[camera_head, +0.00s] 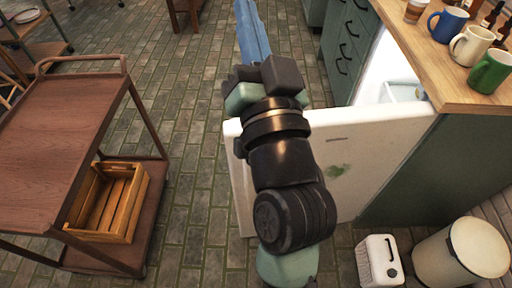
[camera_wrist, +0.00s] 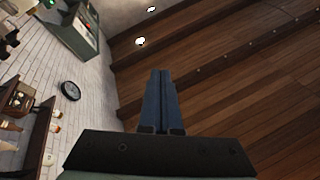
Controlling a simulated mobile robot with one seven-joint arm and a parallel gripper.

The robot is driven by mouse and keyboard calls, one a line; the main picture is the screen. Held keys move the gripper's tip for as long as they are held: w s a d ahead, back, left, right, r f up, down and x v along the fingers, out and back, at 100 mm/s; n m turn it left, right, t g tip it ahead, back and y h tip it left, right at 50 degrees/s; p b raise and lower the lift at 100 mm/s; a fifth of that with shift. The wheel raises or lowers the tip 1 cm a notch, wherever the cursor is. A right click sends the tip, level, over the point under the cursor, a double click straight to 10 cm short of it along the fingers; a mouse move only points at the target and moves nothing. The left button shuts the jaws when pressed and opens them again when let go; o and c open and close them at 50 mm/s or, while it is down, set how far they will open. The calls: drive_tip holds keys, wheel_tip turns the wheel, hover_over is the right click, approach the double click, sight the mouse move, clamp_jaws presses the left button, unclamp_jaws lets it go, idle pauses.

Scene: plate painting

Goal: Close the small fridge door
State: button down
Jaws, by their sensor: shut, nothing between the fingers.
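The small fridge's white door (camera_head: 365,160) stands open in the head view, swung out from the wooden counter. Its flat outer face is toward the camera and carries a faint green mark. The lit white fridge interior (camera_head: 388,70) shows behind it, under the counter. My arm crosses in front of the door and hides its left part. My gripper (camera_head: 250,25) has blue fingers and reaches past the door's top edge, beyond it. In the wrist view the fingers (camera_wrist: 160,90) lie together, empty, pointing toward the ceiling side of the room. I cannot tell whether the arm touches the door.
A brown cart (camera_head: 60,130) with a wooden crate (camera_head: 108,200) stands at left. A cream bin (camera_head: 460,255) and a small white appliance (camera_head: 380,262) stand at lower right. Mugs (camera_head: 490,70) sit on the counter (camera_head: 430,60). Brick floor between cart and door is clear.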

drive_tip(key=s+d+f+m+g+h+b, duration=0.15)
drive_tip(key=f+m+b, duration=0.4)
drive_tip(key=f, duration=1.15)
drive_tip(key=s+f+m+g+b, duration=0.1)
drive_tip(key=s+f+m+b, duration=0.4)
drive_tip(key=f, duration=1.1)
drive_tip(key=s+d+f+m+g+h+b, duration=0.1)
drive_tip(key=f+m+b, duration=0.4)
drive_tip(key=f, duration=1.2)
drive_tip(key=w+a+n, duration=0.1)
drive_tip(key=w+a, duration=0.1)
drive_tip(key=w, duration=1.1)
drive_tip(key=shift+w+a, duration=0.25)
drive_tip(key=shift+w, duration=0.15)
drive_tip(key=shift+w+r+n, duration=0.1)
drive_tip(key=shift+n, duration=0.15)
